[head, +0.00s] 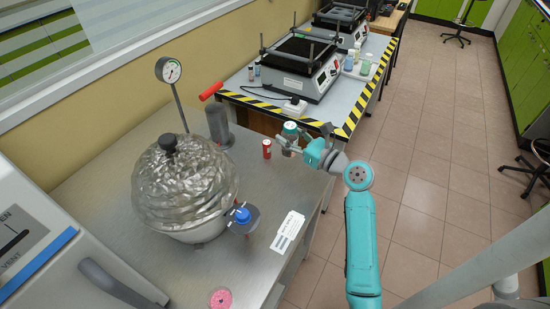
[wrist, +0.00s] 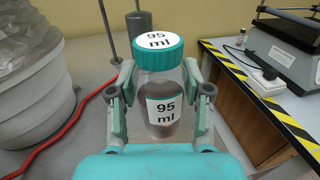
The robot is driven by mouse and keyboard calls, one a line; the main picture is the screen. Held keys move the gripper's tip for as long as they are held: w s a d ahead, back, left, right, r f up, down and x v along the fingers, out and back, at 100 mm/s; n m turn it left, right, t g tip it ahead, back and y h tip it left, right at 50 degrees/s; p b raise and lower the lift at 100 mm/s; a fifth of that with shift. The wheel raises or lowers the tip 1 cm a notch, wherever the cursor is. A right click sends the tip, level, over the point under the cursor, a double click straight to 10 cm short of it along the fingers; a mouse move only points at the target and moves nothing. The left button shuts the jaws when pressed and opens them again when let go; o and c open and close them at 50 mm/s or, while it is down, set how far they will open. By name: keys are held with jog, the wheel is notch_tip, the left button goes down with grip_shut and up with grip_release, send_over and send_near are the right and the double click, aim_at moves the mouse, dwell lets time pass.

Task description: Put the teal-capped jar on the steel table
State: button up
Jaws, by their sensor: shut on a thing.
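The teal-capped jar (wrist: 160,95) is clear with dark contents and is labelled "95 ml" on its cap and its side. It stands upright between the fingers of my gripper (wrist: 159,100), which is shut on it. In the head view the jar (head: 290,134) and my gripper (head: 300,145) are at the right edge of the steel table (head: 100,219), near its far corner. I cannot tell whether the jar's base touches the table.
A foil-covered vessel (head: 185,190), a blue-knobbed valve (head: 242,216), a white card (head: 288,231) and a pink disc (head: 221,299) occupy the steel table. A hazard-taped table (head: 345,112) with shakers stands behind.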

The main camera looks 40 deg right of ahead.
jog(key=f, duration=0.2)
jog(key=w+f, duration=0.1)
jog(key=shift+a+f, duration=0.1)
jog(key=shift+a, duration=0.2)
jog(key=shift+f, duration=2.4)
jog(key=shift+s, duration=0.1)
jog(key=o, duration=1.3)
jog(key=shift+f, duration=0.1)
jog(key=shift+s+d, duration=0.1)
jog(key=s, duration=0.4)
jog(key=s+d, duration=0.1)
jog(key=s, duration=0.2)
jog(key=s+d, duration=0.1)
jog(key=s, duration=0.3)
jog(key=shift+s, duration=0.3)
